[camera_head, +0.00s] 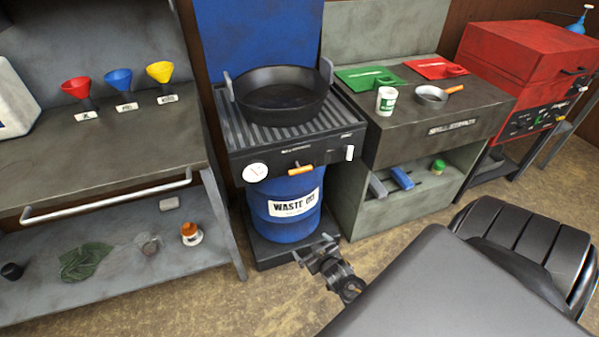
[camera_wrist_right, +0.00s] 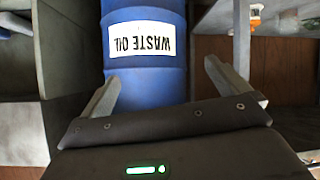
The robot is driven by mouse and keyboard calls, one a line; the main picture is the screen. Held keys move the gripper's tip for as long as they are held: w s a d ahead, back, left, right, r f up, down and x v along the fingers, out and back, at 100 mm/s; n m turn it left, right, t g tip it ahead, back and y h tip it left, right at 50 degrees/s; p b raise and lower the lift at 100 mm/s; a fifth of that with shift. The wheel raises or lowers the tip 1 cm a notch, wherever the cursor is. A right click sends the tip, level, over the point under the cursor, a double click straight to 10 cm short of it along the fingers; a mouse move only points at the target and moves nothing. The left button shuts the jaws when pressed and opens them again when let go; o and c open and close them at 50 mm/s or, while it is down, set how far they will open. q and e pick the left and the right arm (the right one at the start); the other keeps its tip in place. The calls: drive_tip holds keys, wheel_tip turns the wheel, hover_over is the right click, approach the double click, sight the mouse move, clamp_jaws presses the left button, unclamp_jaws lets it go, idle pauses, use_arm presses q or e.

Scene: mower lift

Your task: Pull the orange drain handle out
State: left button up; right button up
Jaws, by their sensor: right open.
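The orange drain handle (camera_head: 301,170) sticks out from the front of the drain stand (camera_head: 235,159), below its ribbed top and above the blue waste oil drum (camera_head: 287,222). My right gripper (camera_head: 313,248) is in front of the drum near its base, below the handle and apart from it. In the right wrist view its two fingers (camera_wrist_right: 160,88) are spread wide with nothing between them, facing the drum (camera_wrist_right: 145,72) and its label, which appears upside down. The handle does not show in the right wrist view. My left gripper is not in view.
A black pan (camera_head: 283,97) sits on the stand. A round gauge (camera_head: 255,172) is left of the handle. A bench (camera_head: 110,147) with funnels stands at the left, a grey cabinet (camera_head: 440,127) at the right. The floor (camera_head: 270,290) in front is partly clear.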

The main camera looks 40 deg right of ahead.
drive_tip(key=w+d+r+m+t+h+b, duration=0.25)
drive_tip(key=w+r+t+b, duration=0.2)
drive_tip(key=r, duration=0.65)
drive_tip(key=t, duration=0.1)
approach(301, 168)
drive_tip(key=x, duration=0.6)
drive_tip(key=b+x, duration=0.1)
drive_tip(key=x, duration=0.2)
drive_tip(key=shift+f, duration=0.4)
drive_tip(key=shift+w+d, duration=0.1)
drive_tip(key=shift+w, duration=0.45)
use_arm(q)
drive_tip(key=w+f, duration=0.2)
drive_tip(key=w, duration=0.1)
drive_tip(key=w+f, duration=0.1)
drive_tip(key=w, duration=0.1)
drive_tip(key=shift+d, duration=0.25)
